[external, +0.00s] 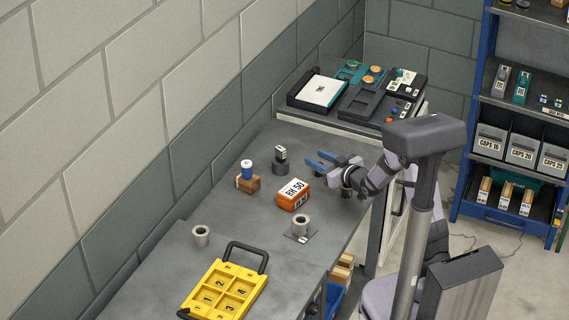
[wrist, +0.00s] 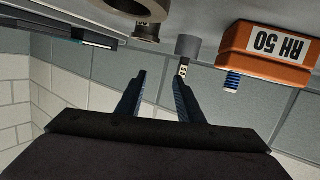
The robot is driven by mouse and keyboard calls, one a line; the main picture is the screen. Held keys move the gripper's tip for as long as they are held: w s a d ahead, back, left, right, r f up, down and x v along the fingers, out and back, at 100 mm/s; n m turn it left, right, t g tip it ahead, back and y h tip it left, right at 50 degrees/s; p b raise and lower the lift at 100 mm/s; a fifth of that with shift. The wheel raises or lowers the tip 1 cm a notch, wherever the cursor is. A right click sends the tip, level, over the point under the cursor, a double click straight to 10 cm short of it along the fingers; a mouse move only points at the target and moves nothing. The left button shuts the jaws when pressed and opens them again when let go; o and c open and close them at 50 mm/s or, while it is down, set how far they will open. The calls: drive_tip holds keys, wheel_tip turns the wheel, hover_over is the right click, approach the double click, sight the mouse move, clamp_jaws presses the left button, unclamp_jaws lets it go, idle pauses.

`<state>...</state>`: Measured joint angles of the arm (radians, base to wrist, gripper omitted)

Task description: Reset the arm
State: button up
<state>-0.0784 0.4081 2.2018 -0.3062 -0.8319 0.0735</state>
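My gripper (external: 317,161) is held above the grey bench (external: 225,205), left of my arm's column. Its two blue fingers are apart with nothing between them. In the wrist view my gripper (wrist: 160,78) also shows as open and empty, with the bench at the top of the picture and the wall below. An orange box marked RH 50 (external: 293,194) lies on the bench just in front of and below the gripper, apart from it. The box is at the upper right in the wrist view (wrist: 265,58).
Grey rings (external: 302,224) (external: 200,235) and a yellow numbered tray (external: 262,284) are nearer the front.

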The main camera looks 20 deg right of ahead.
drive_tip(key=s+d+g+h+p, duration=0.1)
drive_tip(key=s+d, duration=0.3)
drive_tip(key=s+d+f+g+h, duration=0.1)
drive_tip(key=s+d+g+h, duration=0.1)
drive_tip(key=s+d, duration=0.2)
drive_tip(key=s+d+f+m+g+h+p, duration=0.1)
drive_tip(key=s+d+g, duration=0.1)
drive_tip(key=s+d, duration=0.2)
drive_tip(key=shift+s+d+f+h+p, duration=0.15)
drive_tip(key=shift+s+d+h+p, duration=0.15)
drive_tip(key=s+a+f+m+g+b, duration=0.15)
drive_tip(key=s+f+g, duration=0.35)
drive_tip(key=s, duration=0.6)
drive_tip(key=s+a+f+m+g+b, duration=0.1)
drive_tip(key=s+f+m+g+b, duration=0.3)
drive_tip(key=s, duration=0.7)
wheel_tip(320, 180, up, 26)
drive_tip(key=n+p, duration=0.2)
drive_tip(key=p, duration=2.6)
drive_tip(key=shift+g, duration=0.3)
drive_tip(key=shift+f, duration=0.1)
wheel_tip(320, 180, down, 5)
drive_tip(key=b, duration=0.5)
